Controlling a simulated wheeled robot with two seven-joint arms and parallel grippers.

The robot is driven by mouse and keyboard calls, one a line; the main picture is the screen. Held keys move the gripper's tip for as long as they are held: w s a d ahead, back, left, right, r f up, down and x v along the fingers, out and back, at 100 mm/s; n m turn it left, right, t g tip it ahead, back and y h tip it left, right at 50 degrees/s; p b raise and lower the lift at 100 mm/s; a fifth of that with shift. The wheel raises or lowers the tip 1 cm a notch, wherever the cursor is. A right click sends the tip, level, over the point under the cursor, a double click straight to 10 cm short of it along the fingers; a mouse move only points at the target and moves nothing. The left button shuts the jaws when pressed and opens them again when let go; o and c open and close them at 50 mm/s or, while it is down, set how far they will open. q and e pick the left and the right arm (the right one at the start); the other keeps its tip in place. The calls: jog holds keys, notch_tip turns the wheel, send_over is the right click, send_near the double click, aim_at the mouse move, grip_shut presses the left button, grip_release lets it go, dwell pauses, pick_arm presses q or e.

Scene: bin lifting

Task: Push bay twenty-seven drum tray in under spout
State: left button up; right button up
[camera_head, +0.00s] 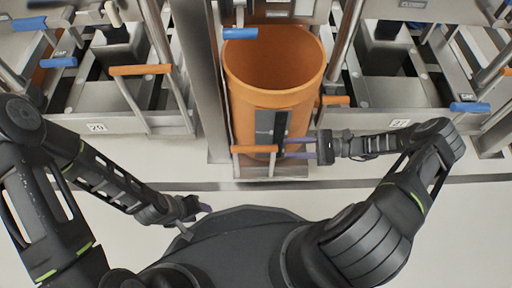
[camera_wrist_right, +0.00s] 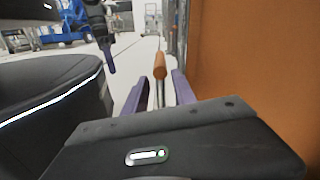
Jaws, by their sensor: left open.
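An orange drum (camera_head: 253,75) stands upright on a metal tray (camera_head: 290,171) in the middle bay. The tray has an orange-gripped handle (camera_head: 254,149) at its front. My right gripper (camera_head: 285,148) is at the right end of this handle. In the right wrist view, its two purple fingers (camera_wrist_right: 162,88) are apart, with the handle (camera_wrist_right: 160,65) end-on at the gap between them; contact cannot be told. The drum wall (camera_wrist_right: 250,60) fills that view's right side. My left gripper (camera_head: 205,209) is open and empty, low in front of my body. The spout is not clearly visible.
Neighbouring bays hold trays with number plates, one on the left (camera_head: 96,127) and one on the right (camera_head: 399,123); the numbers are hard to read. Metal posts (camera_head: 345,45) flank the drum. Other orange and blue grips stick out nearby. The pale floor (camera_head: 430,220) in front is clear.

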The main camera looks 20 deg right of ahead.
aim_at(277, 149)
jog(key=shift+a, duration=0.1)
dwell(0.3)
jog(key=x, duration=0.7)
jog(key=shift+w+a, duration=0.1)
jog(key=shift+a, duration=0.2)
grip_shut()
dwell(1.2)
